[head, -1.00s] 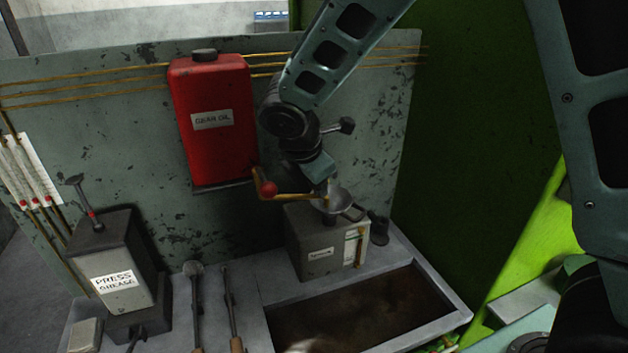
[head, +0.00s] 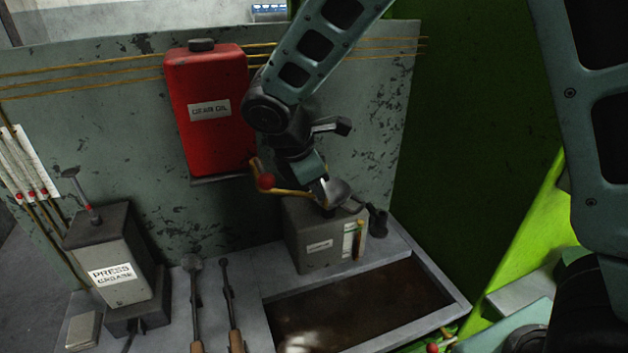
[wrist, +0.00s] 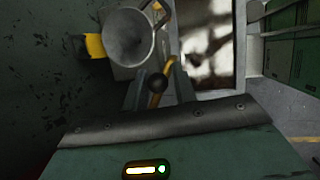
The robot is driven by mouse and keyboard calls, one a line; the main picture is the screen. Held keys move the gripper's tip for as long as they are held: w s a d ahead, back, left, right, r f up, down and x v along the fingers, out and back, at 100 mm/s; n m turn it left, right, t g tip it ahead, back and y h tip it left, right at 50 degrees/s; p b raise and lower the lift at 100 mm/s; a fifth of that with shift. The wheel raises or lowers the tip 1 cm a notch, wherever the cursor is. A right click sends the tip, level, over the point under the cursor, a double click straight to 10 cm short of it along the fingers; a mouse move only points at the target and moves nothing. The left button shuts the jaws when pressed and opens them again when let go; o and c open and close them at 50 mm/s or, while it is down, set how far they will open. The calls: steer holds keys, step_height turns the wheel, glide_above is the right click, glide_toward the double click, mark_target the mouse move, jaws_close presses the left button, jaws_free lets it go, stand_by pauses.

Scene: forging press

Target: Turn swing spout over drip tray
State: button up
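The swing spout (head: 290,192) is a thin brass pipe below the red gear oil tank (head: 208,120), with a red ball (head: 265,181) near its tank end. It points right, over the grey box beside the drip tray (head: 462,308), not over the tray's basin. My gripper (head: 322,185) is at the spout's outer end, partly hiding it. In the wrist view, the brass pipe (wrist: 165,70) and a dark knob (wrist: 157,83) lie between my gripper's spread fingers (wrist: 157,90). Whether the fingers touch the pipe is unclear.
A metal funnel (head: 337,191) sits on the grey box (head: 312,246), close to my gripper; it also shows in the wrist view (wrist: 130,38). A press grease pump (head: 110,255) and two long-handled tools (head: 228,295) stand left. A green wall (head: 470,120) bounds the right.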

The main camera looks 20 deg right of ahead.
steer(key=shift+o, duration=0.7)
steer(key=shift+f, duration=0.3)
steer(key=shift+r, duration=0.15)
steer(key=shift+r, duration=0.1)
steer(key=shift+r, duration=0.2)
steer(key=b+v, duration=0.3)
steer(key=v, duration=1.3)
steer(key=shift+a+r, duration=0.25)
steer(key=shift+r, duration=0.1)
steer(key=shift+s, duration=0.1)
